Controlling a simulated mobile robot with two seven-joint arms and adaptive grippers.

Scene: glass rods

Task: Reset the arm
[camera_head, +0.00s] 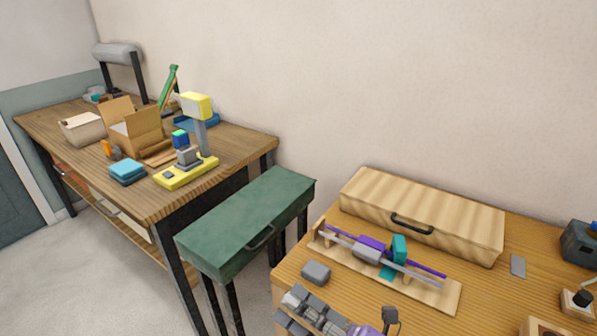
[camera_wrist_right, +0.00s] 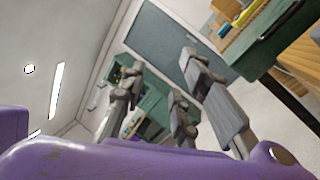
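My right gripper shows at the bottom edge of the head view (camera_head: 312,308), with grey jointed fingers and a purple body partly cut off by the frame. In the right wrist view its grey fingers (camera_wrist_right: 168,85) stand apart with nothing seen between them. It is in front of a wooden board (camera_head: 440,293) that carries a thin grey rod (camera_head: 342,241), a purple rod (camera_head: 425,268), a grey block (camera_head: 367,254) and a teal upright piece (camera_head: 400,248). My left gripper is not in view.
A grey lump (camera_head: 316,272) lies near the gripper on the right table. A wooden case (camera_head: 425,208) lies behind the board. A green case (camera_head: 245,222) on dark legs stands between this table and a cluttered workbench (camera_head: 130,196). Pale floor is free at the lower left.

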